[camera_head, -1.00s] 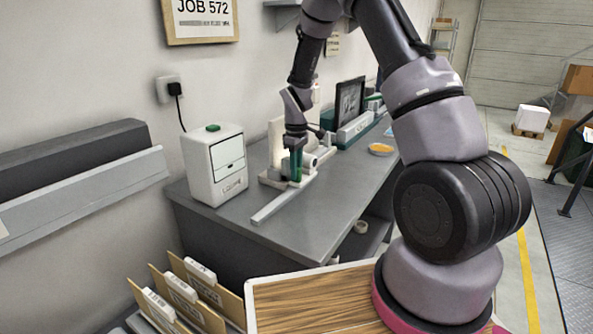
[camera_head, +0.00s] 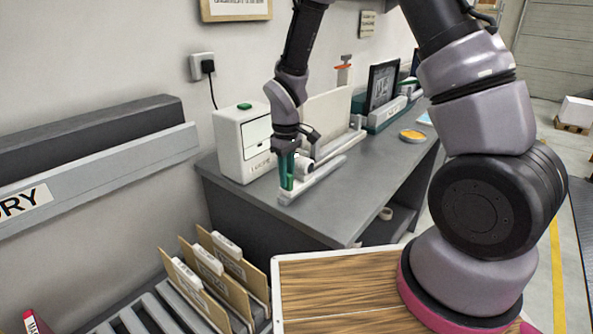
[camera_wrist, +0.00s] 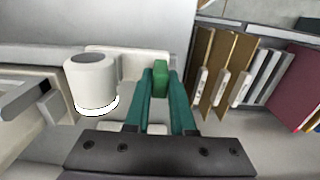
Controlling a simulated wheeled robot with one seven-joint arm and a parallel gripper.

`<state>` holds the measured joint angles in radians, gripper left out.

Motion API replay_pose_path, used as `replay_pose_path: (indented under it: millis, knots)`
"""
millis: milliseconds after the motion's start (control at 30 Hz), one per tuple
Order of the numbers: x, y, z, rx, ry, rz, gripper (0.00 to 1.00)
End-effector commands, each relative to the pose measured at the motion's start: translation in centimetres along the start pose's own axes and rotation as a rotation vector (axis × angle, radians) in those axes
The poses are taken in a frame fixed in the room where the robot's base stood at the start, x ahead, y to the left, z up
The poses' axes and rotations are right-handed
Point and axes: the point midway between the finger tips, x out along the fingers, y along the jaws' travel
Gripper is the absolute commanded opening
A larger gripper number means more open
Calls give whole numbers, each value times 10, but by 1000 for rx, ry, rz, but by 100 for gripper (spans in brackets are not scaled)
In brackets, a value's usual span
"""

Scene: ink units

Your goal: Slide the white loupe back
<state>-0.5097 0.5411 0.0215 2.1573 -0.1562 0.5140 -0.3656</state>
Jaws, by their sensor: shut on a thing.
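The white loupe (camera_wrist: 92,82) is a short white cylinder with a bright lower rim, left of my fingers in the wrist view. In the head view the loupe (camera_head: 304,166) is small and partly behind my gripper. My gripper (camera_head: 287,184) points down at the near end of a pale rail (camera_head: 322,175) on the grey bench. Its teal fingers (camera_wrist: 160,88) are shut on a green tab (camera_wrist: 161,72) beside the loupe. The joint between tab and loupe is hidden.
A white drawer cabinet (camera_head: 243,142) stands left of my gripper. An upright pale board (camera_head: 326,118), a dark frame (camera_head: 381,86) and a yellow dish (camera_head: 412,135) are farther back. Brown folders (camera_head: 226,282) stand below in front. The bench right of the rail is clear.

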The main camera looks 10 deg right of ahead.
Motion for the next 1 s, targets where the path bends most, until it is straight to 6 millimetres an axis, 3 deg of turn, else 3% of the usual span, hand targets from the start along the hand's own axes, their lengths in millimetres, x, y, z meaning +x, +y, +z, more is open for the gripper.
replay_pose_path:
  millis: [400,433,500,833,1000]
  knots:
    - [-1,-7,-1,-2,1,-2,0]
    - [-1,-7,-1,-2,1,-2,30]
    - [0,-7,-1,-2,1,-2,52]
    - [-2,-5,-1,0,1,0,52]
    - [-21,-4,-2,1,5,0,52]
